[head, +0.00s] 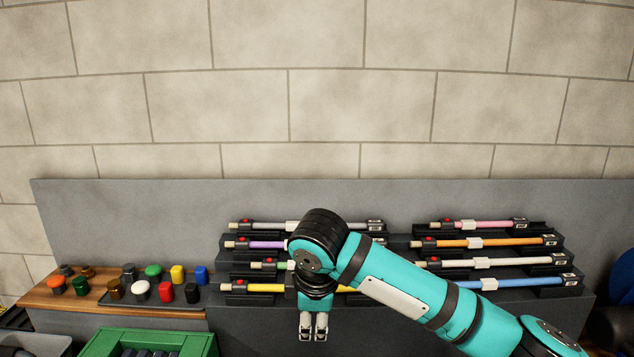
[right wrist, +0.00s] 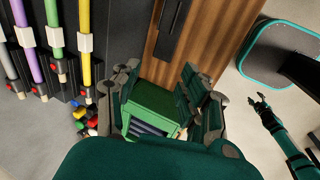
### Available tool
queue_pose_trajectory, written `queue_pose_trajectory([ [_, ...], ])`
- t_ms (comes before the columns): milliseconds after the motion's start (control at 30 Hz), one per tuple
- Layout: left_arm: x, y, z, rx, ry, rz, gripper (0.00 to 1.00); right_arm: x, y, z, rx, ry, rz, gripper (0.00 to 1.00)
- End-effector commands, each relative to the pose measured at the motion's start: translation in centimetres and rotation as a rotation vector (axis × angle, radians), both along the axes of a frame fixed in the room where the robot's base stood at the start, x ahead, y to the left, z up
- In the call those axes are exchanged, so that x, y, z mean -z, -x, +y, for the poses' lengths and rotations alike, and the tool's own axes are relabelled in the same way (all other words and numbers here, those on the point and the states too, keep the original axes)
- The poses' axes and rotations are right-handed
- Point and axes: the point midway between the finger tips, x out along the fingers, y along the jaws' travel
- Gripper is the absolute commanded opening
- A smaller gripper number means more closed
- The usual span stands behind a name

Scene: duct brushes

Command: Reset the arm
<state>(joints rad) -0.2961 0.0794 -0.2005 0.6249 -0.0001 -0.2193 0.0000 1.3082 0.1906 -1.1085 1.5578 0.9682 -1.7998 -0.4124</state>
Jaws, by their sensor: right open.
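My right arm reaches in from the lower right in the head view. Its right gripper (head: 313,335) points down in front of the left brush rack (head: 255,313). In the right wrist view the right gripper (right wrist: 160,75) has its fingers apart, with nothing held between them. A green crate (right wrist: 155,103) shows through the gap, lower down and apart from the fingers. A teal arm at the right edge of the right wrist view looks like my left one; its small left gripper (right wrist: 257,102) appears open and empty.
Stepped racks hold coloured rods, such as a purple (head: 266,244), an orange (head: 510,241) and a blue one (head: 525,281). Several coloured caps stand on a wooden board (head: 40,297) and a grey tray at left. The green crate (head: 100,343) is at front left. A wall stands behind.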

Motion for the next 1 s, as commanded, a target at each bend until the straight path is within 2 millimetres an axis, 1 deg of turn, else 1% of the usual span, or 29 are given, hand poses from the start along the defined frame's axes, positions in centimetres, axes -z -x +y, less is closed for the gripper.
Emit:
queue_pose_trajectory([
  [33, 0.0, 0.2, 0.0, 0.000, 0.001, 0.002, 0.44, 0.7, 0.4, 0.2, 0.000, -0.014, 0.009, 0.43],
  [100, 0.0, 0.3, 0.0, 0.000, 0.000, 0.004, 0.44, 1.5, 0.7, 0.5, 0.003, -0.033, 0.015, 0.43],
  [267, 0.0, 0.1, 0.0, 0.000, 0.000, 0.002, 0.44, 3.6, 2.0, 1.3, 0.012, -0.094, 0.036, 0.43],
  [367, 0.0, 0.0, 0.0, -0.001, 0.000, 0.001, 0.44, 5.2, 3.2, 1.8, 0.029, -0.146, 0.053, 0.43],
  [567, 0.1, 0.6, 0.1, -0.001, -0.001, 0.010, 0.44, 9.2, 6.1, 2.5, 0.106, -0.286, 0.097, 0.43],
  [667, 0.1, 0.9, 0.1, -0.001, -0.002, 0.014, 0.44, 11.7, 8.2, 2.2, 0.193, -0.383, 0.127, 0.43],
  [767, 0.1, 0.9, 0.1, -0.001, -0.002, 0.015, 0.44, 14.2, 10.5, 1.0, 0.323, -0.478, 0.153, 0.43],
  [867, 0.1, 0.8, 0.1, -0.001, -0.002, 0.013, 0.44, 16.6, 12.8, -1.2, 0.477, -0.550, 0.168, 0.43],
  [967, 0.1, 0.8, 0.1, -0.001, -0.002, 0.013, 0.44, 19.1, 15.4, -4.2, 0.650, -0.590, 0.177, 0.43],
  [1000, 0.1, 0.8, 0.1, -0.001, -0.002, 0.013, 0.44, 20.0, 16.5, -5.6, 0.719, -0.598, 0.176, 0.43],
])
